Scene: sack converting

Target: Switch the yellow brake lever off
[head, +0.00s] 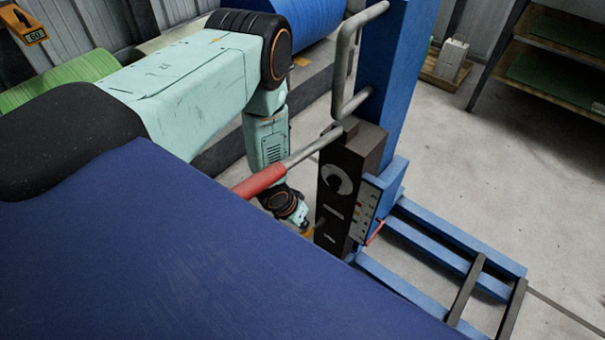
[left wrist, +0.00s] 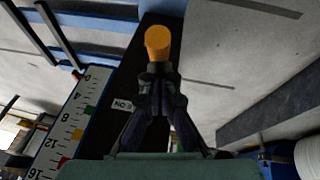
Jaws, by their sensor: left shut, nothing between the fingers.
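The yellow brake lever shows its yellow-orange round knob (left wrist: 158,42) in the left wrist view, just beyond my fingertips. In the head view a small yellow patch (head: 307,231) shows low beside the black housing (head: 334,205), partly hidden by my wrist. My left gripper (left wrist: 159,72) is shut and empty, its tips close to the knob; I cannot tell if they touch it. In the head view the fingers are mostly hidden. A small white label (left wrist: 122,104) with letters sits on the black face beside the fingers. My right gripper is not in view.
A red-handled grey lever (head: 260,181) sticks out left from the housing, close to my left arm. A blue post (head: 396,70) with a grey handle stands behind. A numbered scale (left wrist: 69,122) runs beside the housing. Blue floor rails (head: 440,235) lie right; open floor lies beyond.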

